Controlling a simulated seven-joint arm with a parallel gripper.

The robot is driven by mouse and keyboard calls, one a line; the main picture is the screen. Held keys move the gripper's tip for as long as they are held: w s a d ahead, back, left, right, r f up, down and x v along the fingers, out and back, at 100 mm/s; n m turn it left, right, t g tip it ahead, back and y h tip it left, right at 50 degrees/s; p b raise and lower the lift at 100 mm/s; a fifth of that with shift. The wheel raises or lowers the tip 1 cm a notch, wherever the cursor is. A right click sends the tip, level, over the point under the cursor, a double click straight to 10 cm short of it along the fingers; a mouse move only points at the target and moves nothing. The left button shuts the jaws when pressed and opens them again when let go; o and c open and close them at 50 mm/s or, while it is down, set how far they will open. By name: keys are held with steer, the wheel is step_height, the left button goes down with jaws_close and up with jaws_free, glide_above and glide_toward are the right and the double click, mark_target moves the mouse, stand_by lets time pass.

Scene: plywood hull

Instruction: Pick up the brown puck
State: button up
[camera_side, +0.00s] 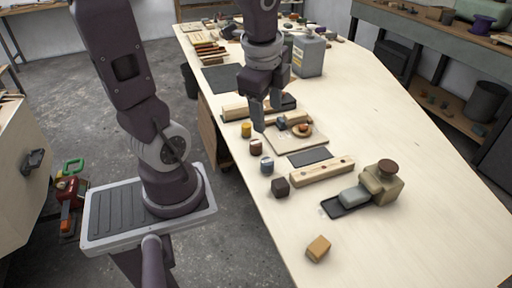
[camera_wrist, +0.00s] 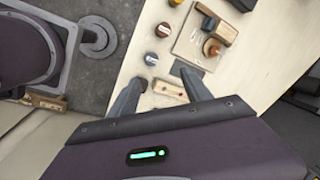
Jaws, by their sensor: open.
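The brown puck (camera_side: 388,165) appears as a round, flat-topped brown disc on a tan block (camera_side: 386,186), at the right of the work area in the side view. I cannot make it out in the wrist view, where my gripper's body covers the lower part. My gripper (camera_side: 268,117) points down above the bench, well to the left of and farther back than the puck. Its fingers are apart and empty. In the wrist view the two fingers (camera_wrist: 162,92) stand on either side of a light wooden bar (camera_wrist: 170,90) lying lower down.
A board (camera_side: 290,139) with a wooden tool lies below my gripper. A wooden bar (camera_side: 321,172) and grey block (camera_side: 354,196) lie before the puck. The bench's right side is clear.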

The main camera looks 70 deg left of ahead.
mark_target(256, 142)
steer(key=a+f+m, duration=0.3)
steer(key=w+a+f+m+g+h, duration=0.1)
steer(key=a+f+m, duration=0.2)
steer(key=a+f+m+g+h, duration=0.1)
steer(key=a+f+m, duration=0.2)
steer(key=m, duration=0.1)
steer(key=shift+w+a+f, duration=0.25)
steer(key=shift+m, duration=0.3)
step_height(256, 142, down, 7)
steer(key=shift+s+a+f, duration=0.1)
steer(key=shift+s+f, duration=0.05)
steer(key=shift+f, duration=0.05)
jaws_close()
step_height(256, 142, up, 10)
steer(key=shift+r, duration=0.1)
